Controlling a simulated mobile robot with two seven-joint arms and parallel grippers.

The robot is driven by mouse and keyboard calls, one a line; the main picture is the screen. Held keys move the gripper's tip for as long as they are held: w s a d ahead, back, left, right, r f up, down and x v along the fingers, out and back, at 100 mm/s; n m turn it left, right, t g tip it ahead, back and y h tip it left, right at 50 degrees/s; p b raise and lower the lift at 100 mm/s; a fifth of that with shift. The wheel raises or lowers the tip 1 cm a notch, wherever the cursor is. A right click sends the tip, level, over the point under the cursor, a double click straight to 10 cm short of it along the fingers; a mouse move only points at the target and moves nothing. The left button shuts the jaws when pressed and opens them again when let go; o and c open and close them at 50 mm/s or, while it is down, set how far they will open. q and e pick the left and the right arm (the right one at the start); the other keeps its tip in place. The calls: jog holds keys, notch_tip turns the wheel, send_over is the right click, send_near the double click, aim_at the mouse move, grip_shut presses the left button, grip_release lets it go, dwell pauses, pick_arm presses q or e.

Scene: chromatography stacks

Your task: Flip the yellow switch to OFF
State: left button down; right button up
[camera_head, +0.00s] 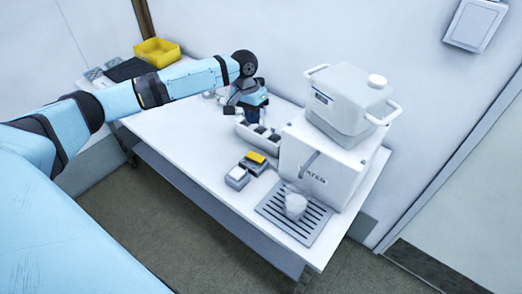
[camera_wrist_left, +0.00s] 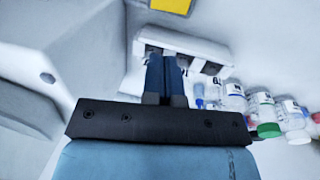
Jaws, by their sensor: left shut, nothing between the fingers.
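The yellow switch (camera_head: 257,157) is on a small dark-based box on the white table, left of the white machine. A patch of yellow at the top edge of the left wrist view (camera_wrist_left: 172,5) looks like the same switch. My left gripper (camera_head: 253,119) is behind it, above the far end of the white slotted block, and apart from the switch. In the left wrist view its two fingers (camera_wrist_left: 166,58) are side by side, shut and empty, in front of the slotted block. The switch's ON or OFF setting is too small to tell. My right gripper is not in view.
A similar box with a white top (camera_head: 237,176) sits just in front-left of the yellow switch. The slotted block (camera_head: 244,131) lies behind it. The machine (camera_head: 318,168), with a cup (camera_head: 296,205) on a drip grate, stands right. Several bottles (camera_wrist_left: 262,108) stand near my gripper.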

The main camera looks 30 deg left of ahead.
aim_at(257, 154)
pick_arm(q)
jog(key=shift+f, duration=0.1)
jog(key=f, duration=0.4)
jog(key=d+f, duration=0.1)
jog(key=f, duration=0.4)
jog(key=d+f, duration=0.1)
jog(key=f, duration=0.3)
jog(key=shift+s+d+f, duration=0.1)
jog(key=shift+d+f, duration=0.15)
jog(key=shift+f, duration=0.1)
jog(key=shift+d+p, duration=0.15)
jog(key=shift+p, duration=0.35)
jog(key=shift+f+y, duration=0.2)
jog(key=shift+y, duration=0.1)
jog(key=shift+a+r+p, duration=0.25)
jog(key=shift+a+p, duration=0.1)
jog(key=shift+a, duration=0.5)
